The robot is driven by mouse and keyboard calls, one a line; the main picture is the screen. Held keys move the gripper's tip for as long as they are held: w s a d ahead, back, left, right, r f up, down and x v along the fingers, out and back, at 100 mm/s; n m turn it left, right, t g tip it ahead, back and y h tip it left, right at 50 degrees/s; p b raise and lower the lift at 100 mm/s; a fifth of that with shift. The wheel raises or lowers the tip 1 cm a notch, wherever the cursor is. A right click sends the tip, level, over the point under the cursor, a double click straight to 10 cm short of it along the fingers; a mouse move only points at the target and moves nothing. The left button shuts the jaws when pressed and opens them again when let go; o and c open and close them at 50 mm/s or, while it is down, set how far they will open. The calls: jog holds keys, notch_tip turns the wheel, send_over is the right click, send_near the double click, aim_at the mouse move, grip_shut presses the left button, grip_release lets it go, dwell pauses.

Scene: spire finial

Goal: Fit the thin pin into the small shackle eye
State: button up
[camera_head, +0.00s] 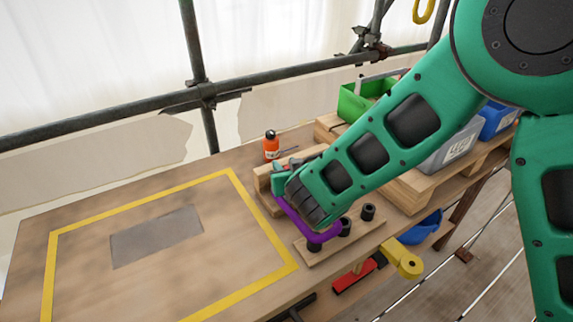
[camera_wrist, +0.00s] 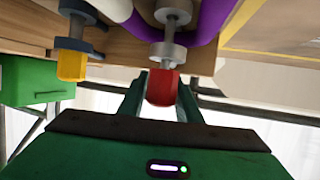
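In the wrist view a red-headed pin (camera_wrist: 163,88) with a grey shaft and collars lies between the two fingertips of my gripper (camera_wrist: 162,92). The fingers flank the red head closely; whether they press on it I cannot tell. A second pin with a yellow head (camera_wrist: 72,66) is to its left. Which pin is the thin one is unclear. Purple curved shackle parts (camera_wrist: 203,22) show behind the red pin. In the head view a purple shackle (camera_head: 318,233) lies under my gripper (camera_head: 278,182), over a dark post. Its eye is not clearly visible.
A wooden board (camera_head: 335,240) carries several dark cylinders at the bench's front edge. An orange bottle (camera_head: 271,146) stands behind my gripper. A green bin (camera_head: 352,104) and a grey bin (camera_head: 452,148) are behind my arm. The yellow-outlined area (camera_head: 235,180) at left is mostly free.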

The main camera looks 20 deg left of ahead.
jog(key=shift+o, duration=0.9)
jog(key=shift+f, duration=0.1)
jog(key=shift+s, duration=0.1)
jog(key=shift+s, duration=0.2)
jog(key=v, duration=1)
jog(key=shift+d+r, duration=0.25)
jog(key=shift+d, duration=0.05)
jog(key=shift+w, duration=0.2)
